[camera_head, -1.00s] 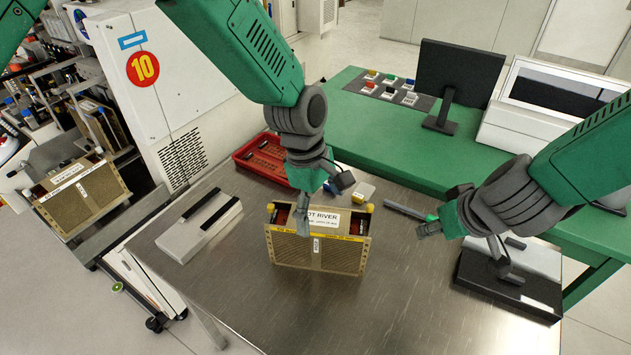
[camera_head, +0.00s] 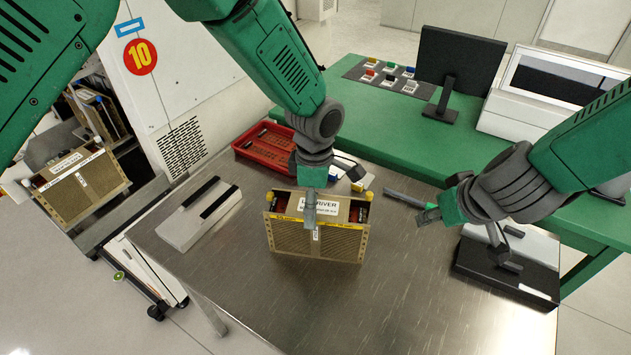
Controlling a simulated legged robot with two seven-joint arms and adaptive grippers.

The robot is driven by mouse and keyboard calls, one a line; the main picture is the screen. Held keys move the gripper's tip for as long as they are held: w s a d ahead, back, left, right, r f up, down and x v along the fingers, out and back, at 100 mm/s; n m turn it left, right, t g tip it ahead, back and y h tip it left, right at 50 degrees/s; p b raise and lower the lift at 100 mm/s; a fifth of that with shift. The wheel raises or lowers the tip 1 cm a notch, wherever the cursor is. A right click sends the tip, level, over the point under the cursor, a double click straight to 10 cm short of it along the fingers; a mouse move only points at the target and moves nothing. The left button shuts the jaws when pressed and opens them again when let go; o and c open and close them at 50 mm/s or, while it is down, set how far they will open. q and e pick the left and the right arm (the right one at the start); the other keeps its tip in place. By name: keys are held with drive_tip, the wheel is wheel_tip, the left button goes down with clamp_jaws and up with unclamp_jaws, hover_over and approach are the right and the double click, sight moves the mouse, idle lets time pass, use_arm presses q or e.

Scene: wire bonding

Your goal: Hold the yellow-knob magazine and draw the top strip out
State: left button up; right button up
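The yellow-knob magazine (camera_head: 283,238) stands upright on the steel table, with a white label on top and a yellow strip along its front. One yellow knob (camera_head: 369,196) shows at its right end. My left gripper (camera_head: 325,192) is directly above it. One finger points down in front of the label and hides part of it; the other is set apart behind and partly hidden. I cannot tell whether a finger touches the magazine. My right gripper (camera_head: 442,197) is open and empty, to the right of the magazine. The top strip cannot be made out separately.
A pale block with black bars (camera_head: 200,215) lies left of the magazine, and a red tray (camera_head: 245,155) behind it. A black-and-white fixture (camera_head: 510,280) sits at the right edge under my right arm. The steel table (camera_head: 340,305) is clear in front.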

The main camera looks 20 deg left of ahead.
sight(333, 239)
use_arm(q)
drive_tip(key=shift+f, duration=2.65)
